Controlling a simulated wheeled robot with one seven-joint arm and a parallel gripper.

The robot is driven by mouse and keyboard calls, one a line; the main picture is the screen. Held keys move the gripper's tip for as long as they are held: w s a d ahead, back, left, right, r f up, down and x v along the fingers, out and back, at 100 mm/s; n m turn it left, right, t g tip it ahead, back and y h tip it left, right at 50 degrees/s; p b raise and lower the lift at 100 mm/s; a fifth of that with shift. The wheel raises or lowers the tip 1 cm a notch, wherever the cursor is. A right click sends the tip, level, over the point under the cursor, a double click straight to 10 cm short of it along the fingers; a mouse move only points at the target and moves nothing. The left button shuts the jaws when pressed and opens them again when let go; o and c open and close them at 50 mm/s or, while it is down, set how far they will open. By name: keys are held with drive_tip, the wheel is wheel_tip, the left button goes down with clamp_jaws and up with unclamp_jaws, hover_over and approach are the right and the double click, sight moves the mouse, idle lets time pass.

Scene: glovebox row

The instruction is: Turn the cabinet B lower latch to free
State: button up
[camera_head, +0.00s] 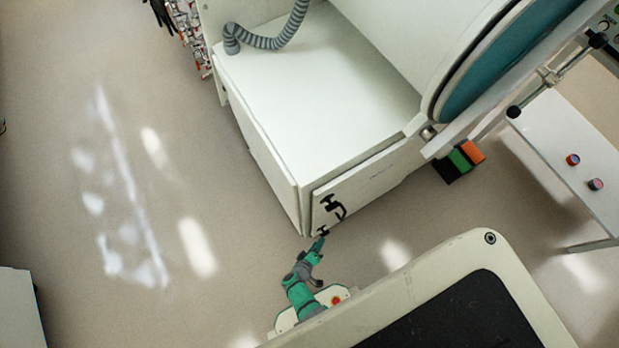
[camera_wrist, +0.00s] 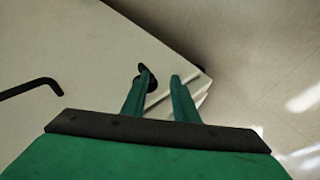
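A white cabinet (camera_head: 365,182) has a door with a black latch (camera_head: 328,202) high on it and a lower black latch (camera_head: 323,231) near its bottom edge. I see no label naming it cabinet B. My gripper (camera_head: 320,243) is right at the lower latch. In the wrist view, my gripper (camera_wrist: 160,76) has its two green fingers apart. The dark lower latch (camera_wrist: 147,75) shows at the left fingertip, partly hidden by it. I cannot tell whether they touch. The right finger is clear of the latch. The latch's exact angle is unclear.
A black bar handle (camera_head: 341,211) sits beside the latches; it also shows at left in the wrist view (camera_wrist: 30,87). The white side table (camera_head: 565,135) stands at right. Floor (camera_head: 130,270) left of the cabinet is open.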

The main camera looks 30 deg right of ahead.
drive_tip(key=s+a, duration=0.4)
drive_tip(key=a, duration=0.2)
drive_tip(key=shift+s+a, duration=0.15)
drive_tip(key=shift+s, duration=0.1)
idle(0.3)
drive_tip(key=s+a+m+g+y, duration=0.1)
drive_tip(key=s+a+g+y, duration=0.1)
drive_tip(key=s+a+y, duration=0.45)
drive_tip(key=s+a+r+t, duration=0.2)
drive_tip(key=s+a+r, duration=0.15)
drive_tip(key=r, duration=0.65)
drive_tip(key=w+r+t, duration=0.2)
drive_tip(key=r+t, duration=0.1)
drive_tip(key=r, duration=1.3)
drive_tip(key=w+d+r+m+t+y, duration=0.1)
drive_tip(key=w+r+t, duration=0.1)
drive_tip(key=r, duration=1.4)
drive_tip(key=w+d+r+t, duration=0.1)
drive_tip(key=w+r+t, duration=0.2)
drive_tip(key=r, duration=1.4)
drive_tip(key=shift+d+m+t+y, duration=0.15)
drive_tip(key=shift+m+t+y, duration=0.25)
drive_tip(key=shift+t, duration=0.4)
